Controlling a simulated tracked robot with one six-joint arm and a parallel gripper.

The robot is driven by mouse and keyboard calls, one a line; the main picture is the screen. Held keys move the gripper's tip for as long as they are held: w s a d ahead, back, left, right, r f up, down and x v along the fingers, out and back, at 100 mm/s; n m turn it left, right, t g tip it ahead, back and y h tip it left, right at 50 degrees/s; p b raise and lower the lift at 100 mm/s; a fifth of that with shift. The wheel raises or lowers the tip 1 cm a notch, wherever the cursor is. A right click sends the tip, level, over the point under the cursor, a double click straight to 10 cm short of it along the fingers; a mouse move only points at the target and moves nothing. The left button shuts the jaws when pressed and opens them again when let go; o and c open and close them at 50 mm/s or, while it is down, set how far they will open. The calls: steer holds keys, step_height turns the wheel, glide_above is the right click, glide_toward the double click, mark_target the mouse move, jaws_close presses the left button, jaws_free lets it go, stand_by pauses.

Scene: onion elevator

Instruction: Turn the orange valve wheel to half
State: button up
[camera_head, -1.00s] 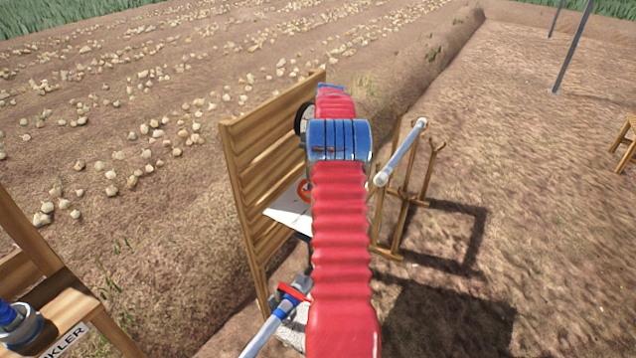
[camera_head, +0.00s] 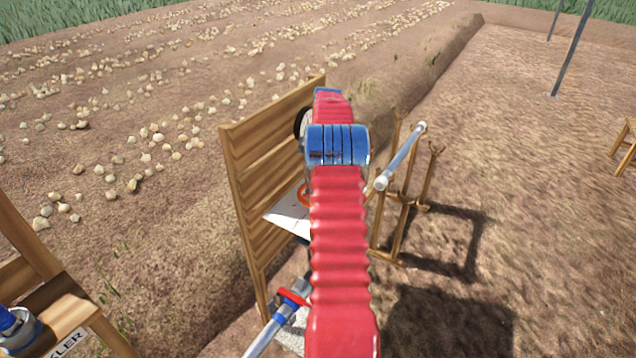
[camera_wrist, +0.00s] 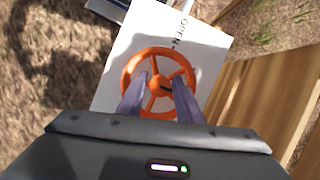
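The orange valve wheel (camera_wrist: 158,54) is in front of a white plate (camera_wrist: 215,50) marked "OPEN" in the wrist view. In the head view only a sliver of the wheel (camera_head: 304,193) shows beside my red arm, above the white plate (camera_head: 285,217). My gripper (camera_wrist: 160,88) has its two purple fingers apart, one on each side of the wheel's lower middle, with the hub and a lower spoke between them. The fingertips overlap the wheel in the picture; I cannot tell whether they touch it. My arm hides the gripper in the head view.
A wooden slatted panel (camera_head: 265,165) stands left of my arm. A wooden rack (camera_head: 405,205) with a grey pipe (camera_head: 402,155) stands to the right. A pipe with a red-handled valve (camera_head: 292,297) is below. Open soil lies on the right.

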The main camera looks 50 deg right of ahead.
steer(key=shift+r, duration=0.1)
steer(key=v, duration=0.7)
stand_by(0.4)
steer(key=shift+d+r, duration=0.1)
stand_by(0.4)
